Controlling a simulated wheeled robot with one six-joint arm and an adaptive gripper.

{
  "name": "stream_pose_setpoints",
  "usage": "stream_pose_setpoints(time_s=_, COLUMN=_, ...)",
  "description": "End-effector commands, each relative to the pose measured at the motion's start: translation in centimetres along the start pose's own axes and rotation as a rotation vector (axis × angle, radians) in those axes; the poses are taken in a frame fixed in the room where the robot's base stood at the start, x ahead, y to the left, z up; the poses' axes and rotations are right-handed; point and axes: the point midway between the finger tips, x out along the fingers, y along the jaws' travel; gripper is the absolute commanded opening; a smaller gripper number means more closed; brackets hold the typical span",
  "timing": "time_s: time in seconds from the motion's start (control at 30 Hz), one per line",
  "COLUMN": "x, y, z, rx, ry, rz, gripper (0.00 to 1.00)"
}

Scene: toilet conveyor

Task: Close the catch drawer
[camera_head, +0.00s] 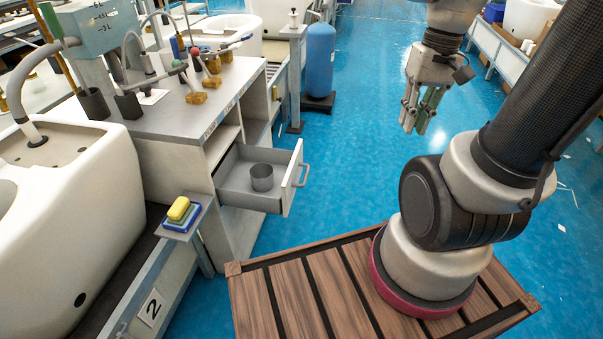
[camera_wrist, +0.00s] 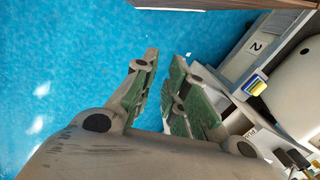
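The catch drawer (camera_head: 240,184) is a grey drawer pulled out of the right side of the workbench cabinet in the head view. A grey cup (camera_head: 262,177) stands inside it. Its bar handle (camera_head: 302,175) is on the front panel, facing right. My gripper (camera_head: 421,118) hangs in the air to the right of the drawer and well apart from it, fingers pointing down. In the wrist view my gripper (camera_wrist: 165,58) shows green-padded fingers with an empty gap between them. The drawer is not clearly visible there; a finger partly covers the cabinet area.
The workbench (camera_head: 190,112) carries several tools and blocks. A small tray (camera_head: 196,213) with a yellow sponge (camera_head: 178,208) stands left of the drawer. A blue tank (camera_head: 320,60) stands behind. Blue floor (camera_head: 350,150) lies clear between drawer and gripper. A wooden slatted platform (camera_head: 290,295) is in front.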

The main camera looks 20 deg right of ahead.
Motion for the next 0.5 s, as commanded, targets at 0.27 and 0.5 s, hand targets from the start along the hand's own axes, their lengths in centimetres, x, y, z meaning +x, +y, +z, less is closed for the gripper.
stream_pose_setpoints(time_s=0.27, x=9.7, y=-2.2, z=-3.0, rx=0.431, ry=-0.288, rz=-0.229, gripper=0.00)
stream_pose_setpoints(time_s=0.5, x=18.9, y=-5.2, z=-7.0, rx=0.938, ry=-0.458, rz=-0.431, gripper=0.00)
